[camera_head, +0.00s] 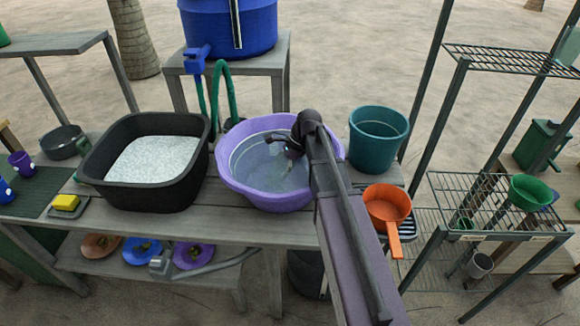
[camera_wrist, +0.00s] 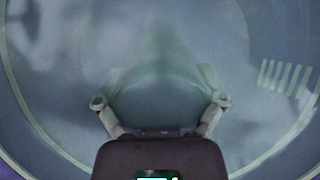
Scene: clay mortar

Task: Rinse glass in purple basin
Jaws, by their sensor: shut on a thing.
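The purple basin (camera_head: 229,177) stands on the wooden bench in the middle of the head view and holds clear water. My gripper (camera_head: 291,152) reaches down into the basin, near its right side. In the wrist view my gripper (camera_wrist: 160,85) has a finger on each side of a dim, see-through greenish glass (camera_wrist: 160,102) and is shut on it. The glass looks blurred, as if seen through water, and its rim and tilt are hard to make out. In the head view my arm and wrist hide the glass and the basin's right rim.
A black tub of white foam (camera_head: 92,162) stands left of the basin. A teal bucket (camera_head: 376,150) and an orange pan (camera_head: 386,207) are on the right. A green hose (camera_head: 232,92) hangs behind the basin from the blue barrel (camera_head: 228,28). A wire rack (camera_head: 480,200) stands farther right.

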